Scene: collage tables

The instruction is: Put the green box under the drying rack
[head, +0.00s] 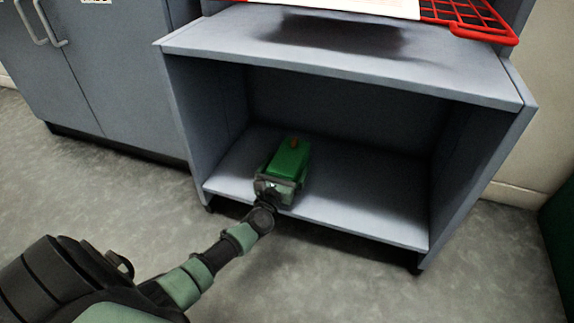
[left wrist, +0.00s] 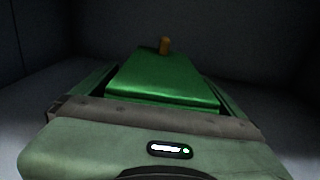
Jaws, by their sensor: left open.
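The green box (head: 289,158) sits on the lower shelf of the grey shelf unit, near its front left, with a small orange-brown knob on top. In the left wrist view the green box (left wrist: 165,78) lies just ahead of the gripper body. My left gripper (head: 283,176) is open at the near end of the box, its fingers mostly hidden; I cannot tell if they touch it. The red wire drying rack (head: 465,14) lies on the unit's top board, cut by the upper edge, with a white sheet-like thing beside it. My right gripper is not in view.
The grey shelf unit (head: 340,62) has side walls and a top board over the lower shelf (head: 375,210). The shelf is clear right of the box. A grey cabinet (head: 115,85) stands at left. A dark green object (head: 558,235) is at the right edge. Floor in front is clear.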

